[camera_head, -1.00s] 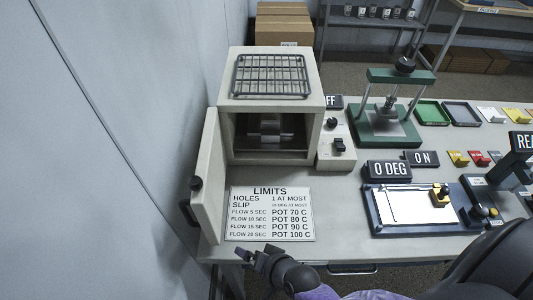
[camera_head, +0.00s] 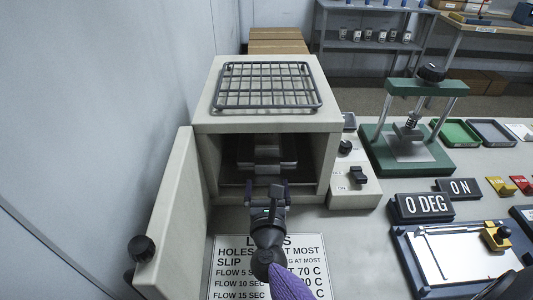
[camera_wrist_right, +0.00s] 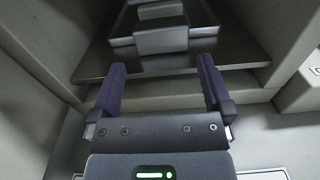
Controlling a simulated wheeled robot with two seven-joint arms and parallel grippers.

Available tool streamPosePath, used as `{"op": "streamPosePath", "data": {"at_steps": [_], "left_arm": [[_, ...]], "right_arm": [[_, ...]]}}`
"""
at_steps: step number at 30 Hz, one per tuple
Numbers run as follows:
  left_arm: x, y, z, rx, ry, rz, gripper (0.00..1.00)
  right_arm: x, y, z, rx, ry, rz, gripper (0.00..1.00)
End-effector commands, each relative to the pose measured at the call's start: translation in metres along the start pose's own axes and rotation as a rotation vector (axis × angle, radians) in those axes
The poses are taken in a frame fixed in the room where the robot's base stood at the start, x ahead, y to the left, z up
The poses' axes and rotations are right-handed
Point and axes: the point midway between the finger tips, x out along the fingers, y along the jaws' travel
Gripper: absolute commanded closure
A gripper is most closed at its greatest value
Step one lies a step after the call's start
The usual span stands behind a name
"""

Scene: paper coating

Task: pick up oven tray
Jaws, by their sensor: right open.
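The oven (camera_head: 265,120) stands with its door (camera_head: 178,215) swung open to the left. Inside its chamber lies a grey metal oven tray (camera_head: 267,161) with a raised block on it. The tray also shows at the top of the right wrist view (camera_wrist_right: 203,32), on the dark chamber floor. My right gripper (camera_head: 267,189) is at the oven mouth, in front of the tray. In the wrist view its two fingers (camera_wrist_right: 161,68) are spread and empty, pointing at the tray without visibly gripping it.
A wire rack (camera_head: 267,86) lies on the oven top. A switch box (camera_head: 353,180) stands right of the oven. A LIMITS sign (camera_head: 228,262) lies in front, partly covered by my arm. A green press (camera_head: 408,140) and a clamp board (camera_head: 450,255) are farther right.

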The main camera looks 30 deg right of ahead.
Motion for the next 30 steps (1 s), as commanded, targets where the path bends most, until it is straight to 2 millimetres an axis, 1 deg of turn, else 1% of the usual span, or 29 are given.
{"op": "streamPosePath", "data": {"at_steps": [3,7,10,15,16,17,18,20,21,26,27,28,30], "left_arm": [[0.004,0.001,0.002,-0.001,-0.003,0.001,1.00],[0.008,0.001,0.002,-0.002,-0.004,0.002,1.00],[0.009,0.002,0.002,-0.002,-0.004,0.003,1.00],[0.008,0.002,0.001,-0.002,-0.003,0.003,1.00],[0.008,0.002,0.001,-0.002,-0.003,0.003,1.00],[0.008,0.002,0.001,-0.002,-0.002,0.003,1.00],[0.008,0.002,0.001,-0.002,-0.002,0.003,1.00],[0.008,0.002,0.001,-0.002,-0.001,0.003,1.00],[0.008,0.002,0.000,-0.002,-0.001,0.003,1.00],[0.008,0.002,-0.001,-0.002,0.001,0.003,1.00],[0.008,0.002,-0.001,-0.002,0.001,0.003,1.00],[0.008,0.002,-0.001,-0.002,0.001,0.003,1.00],[0.008,0.002,-0.001,-0.002,0.001,0.003,1.00]], "right_arm": [[0.024,-0.002,-0.002,-0.003,-0.003,0.000,0.00],[0.048,-0.002,-0.004,-0.005,-0.002,0.001,0.00],[0.054,-0.002,-0.003,-0.004,-0.001,0.001,0.00],[0.054,-0.002,-0.003,-0.005,0.000,0.002,0.00],[0.054,-0.002,-0.003,-0.005,0.000,0.002,0.04],[0.054,-0.002,-0.003,-0.005,0.000,0.002,0.11],[0.054,-0.002,-0.003,-0.005,0.000,0.002,0.19],[0.054,-0.002,-0.003,-0.005,0.000,0.002,0.32],[0.054,-0.002,-0.003,-0.005,0.000,0.002,0.40],[0.054,-0.002,-0.003,-0.005,0.000,0.002,0.74],[0.054,-0.002,-0.003,-0.005,0.000,0.002,0.83],[0.054,-0.002,-0.003,-0.006,-0.001,0.002,0.84],[0.054,-0.002,-0.003,-0.006,-0.001,0.002,0.84]]}}
